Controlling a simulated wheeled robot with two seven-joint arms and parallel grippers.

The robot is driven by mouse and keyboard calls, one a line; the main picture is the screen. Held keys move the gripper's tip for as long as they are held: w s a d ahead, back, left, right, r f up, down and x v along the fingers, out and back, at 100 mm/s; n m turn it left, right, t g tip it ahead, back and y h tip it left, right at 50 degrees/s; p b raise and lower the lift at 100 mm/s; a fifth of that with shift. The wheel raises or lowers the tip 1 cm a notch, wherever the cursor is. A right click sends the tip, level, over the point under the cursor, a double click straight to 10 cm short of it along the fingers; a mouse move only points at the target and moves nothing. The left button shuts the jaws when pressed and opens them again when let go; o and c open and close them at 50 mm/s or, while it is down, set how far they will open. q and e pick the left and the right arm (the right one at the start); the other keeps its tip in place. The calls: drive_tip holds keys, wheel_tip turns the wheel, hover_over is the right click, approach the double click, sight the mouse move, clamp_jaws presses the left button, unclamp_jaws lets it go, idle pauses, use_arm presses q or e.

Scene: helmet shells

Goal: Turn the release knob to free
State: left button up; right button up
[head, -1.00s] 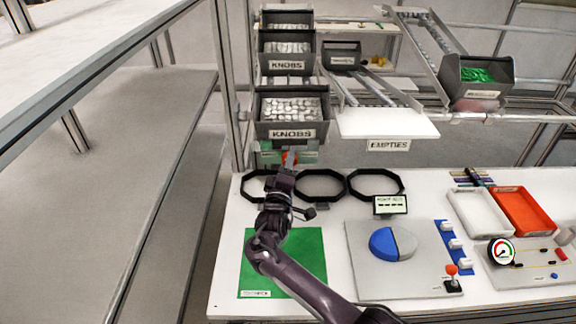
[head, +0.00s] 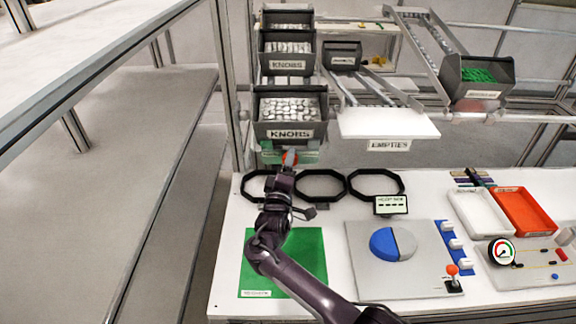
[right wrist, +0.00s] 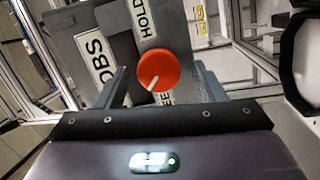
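The release knob (right wrist: 157,70) is a round red knob with a white pointer mark, on a grey plate. In the right wrist view its mark points down and left. The plate's word HOLD (right wrist: 145,18) is above the knob; a partly hidden label ending in "EE" (right wrist: 161,98) is just below. My right gripper (right wrist: 164,82) is open, with one finger on each side of the knob and visible gaps between. In the head view my right gripper (head: 289,160) is below the lower KNOBS bin and mostly covers the knob. My left gripper is not in view.
The lower KNOBS bin (head: 291,116) hangs just above my right gripper. Black rings (head: 321,202) lie on the white bench close to my arm. A green mat (head: 310,250) is below my arm, and a blue and grey disc (head: 393,243) is to the right.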

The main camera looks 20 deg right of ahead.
drive_tip(key=b+v, duration=0.1)
drive_tip(key=v, duration=0.6)
drive_tip(key=shift+s+a, duration=0.2)
drive_tip(key=shift+s, duration=0.15)
drive_tip(key=shift+f, duration=0.1)
